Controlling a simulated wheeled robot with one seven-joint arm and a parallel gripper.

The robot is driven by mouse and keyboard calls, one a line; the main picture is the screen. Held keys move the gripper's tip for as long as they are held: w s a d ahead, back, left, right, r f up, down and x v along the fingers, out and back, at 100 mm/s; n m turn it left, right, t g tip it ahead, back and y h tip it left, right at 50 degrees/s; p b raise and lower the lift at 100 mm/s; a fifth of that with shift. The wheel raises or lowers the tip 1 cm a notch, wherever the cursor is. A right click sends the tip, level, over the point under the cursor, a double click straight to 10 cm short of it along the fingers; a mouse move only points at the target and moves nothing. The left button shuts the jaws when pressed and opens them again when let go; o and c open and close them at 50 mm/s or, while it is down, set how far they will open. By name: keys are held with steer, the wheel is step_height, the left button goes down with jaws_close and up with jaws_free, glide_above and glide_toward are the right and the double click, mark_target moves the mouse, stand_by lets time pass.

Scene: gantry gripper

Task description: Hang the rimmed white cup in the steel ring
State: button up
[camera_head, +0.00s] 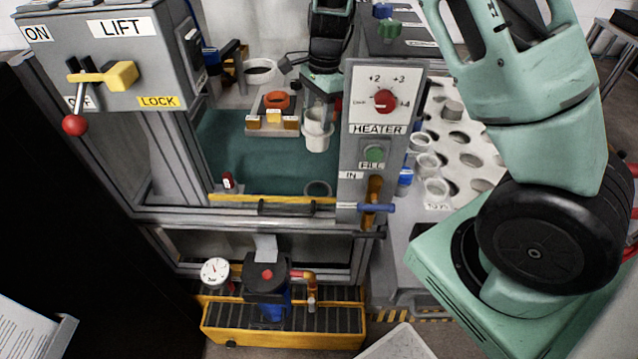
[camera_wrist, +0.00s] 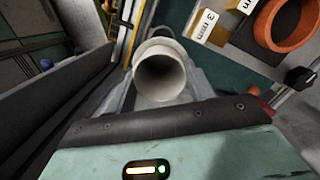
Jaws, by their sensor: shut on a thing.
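The rimmed white cup (camera_head: 317,142) is held upright in my gripper (camera_head: 319,106), above the green floor of the gantry bay. In the wrist view the cup (camera_wrist: 161,76) shows its round open mouth, with a pale curved rim beyond it. My gripper (camera_wrist: 162,92) is shut on the cup, one finger on each side. A grey ring (camera_head: 318,188), which looks like the steel ring, is at the front of the bay, below the cup and apart from it. The ring is small in the head view, and I cannot make it out surely in the wrist view.
The heater panel (camera_head: 384,98) stands close right of the cup. A wooden block with an orange ring (camera_head: 277,99) is to the left. A yellow-edged front rail (camera_head: 270,200) bounds the bay. White cups stand by a perforated white rack (camera_head: 466,146) at right.

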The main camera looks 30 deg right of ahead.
mark_target(323, 143)
step_height(323, 143, down, 22)
steer(key=shift+f+b, duration=0.25)
steer(key=shift+b, duration=0.2)
steer(key=shift+f, duration=0.2)
steer(key=o, duration=1.3)
steer(key=shift+c, duration=0.2)
steer(key=r, duration=0.4)
steer(key=d+r, duration=0.1)
steer(key=r, duration=0.7)
steer(key=shift+d+r, duration=0.2)
steer(key=shift+d, duration=0.05)
steer(key=shift+r+p, duration=0.1)
steer(key=shift+p, duration=0.25)
